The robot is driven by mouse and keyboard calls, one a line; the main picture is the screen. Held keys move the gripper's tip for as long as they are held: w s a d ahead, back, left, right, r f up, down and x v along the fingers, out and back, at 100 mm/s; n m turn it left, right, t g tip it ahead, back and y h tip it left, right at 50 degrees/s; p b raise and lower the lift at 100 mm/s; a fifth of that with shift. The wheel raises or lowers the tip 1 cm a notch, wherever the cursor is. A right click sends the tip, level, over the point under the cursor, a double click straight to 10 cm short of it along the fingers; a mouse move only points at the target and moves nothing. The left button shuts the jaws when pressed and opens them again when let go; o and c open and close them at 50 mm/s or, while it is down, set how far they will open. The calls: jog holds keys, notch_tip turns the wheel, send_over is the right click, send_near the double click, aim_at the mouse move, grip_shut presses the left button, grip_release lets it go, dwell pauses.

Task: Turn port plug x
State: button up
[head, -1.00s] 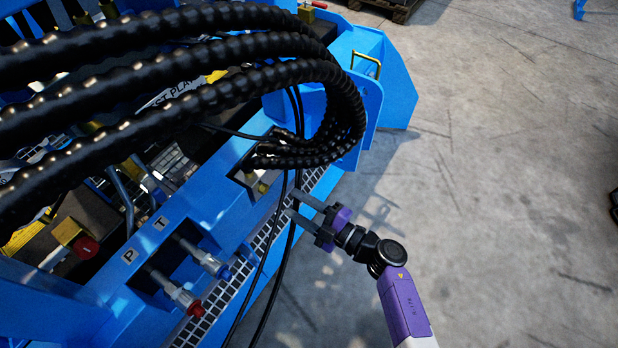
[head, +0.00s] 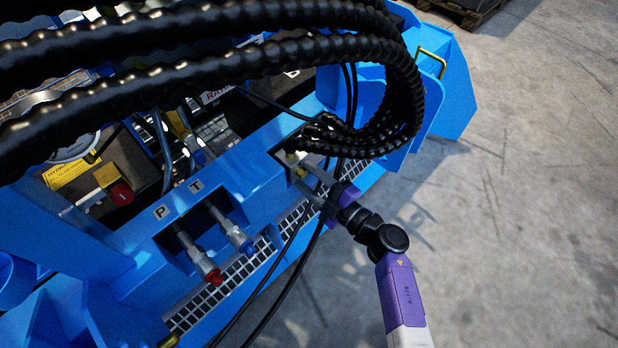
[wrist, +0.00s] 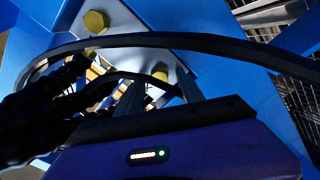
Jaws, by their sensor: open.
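My gripper (head: 302,175) is open, its fingers pointing at a recess in the blue frame below the black hoses. In the wrist view, my gripper's fingertips (wrist: 158,88) stand apart in front of that recess. A second brass hex plug (wrist: 95,22) sits further up on a pale plate. In the head view, a small brass plug (head: 292,158) shows at the recess, partly hidden. I cannot tell which plug is x, nor whether a finger touches one.
Thick black hoses (head: 300,50) arch over the recess. Thin black cables (head: 318,215) hang close to my gripper and cross the wrist view. Ports with a red cap (head: 213,277) and a blue cap (head: 247,247) lie to the left. Open concrete floor (head: 520,200) is at right.

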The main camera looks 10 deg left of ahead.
grip_shut()
jog(key=shift+r+p, duration=0.1)
jog(key=shift+p, duration=0.3)
jog(key=m+p, duration=0.3)
jog(key=shift+r, duration=0.15)
jog(key=m+p, duration=0.3)
jog(key=m, duration=0.2)
jog(key=shift+d+m, duration=0.1)
jog(key=shift+m, duration=0.2)
jog(key=m+p, duration=0.2)
jog(key=m, duration=0.2)
jog(key=shift+w, duration=0.1)
jog(key=m, duration=0.5)
jog(key=shift+f+p, duration=0.25)
jog(key=shift+p, duration=0.1)
grip_release()
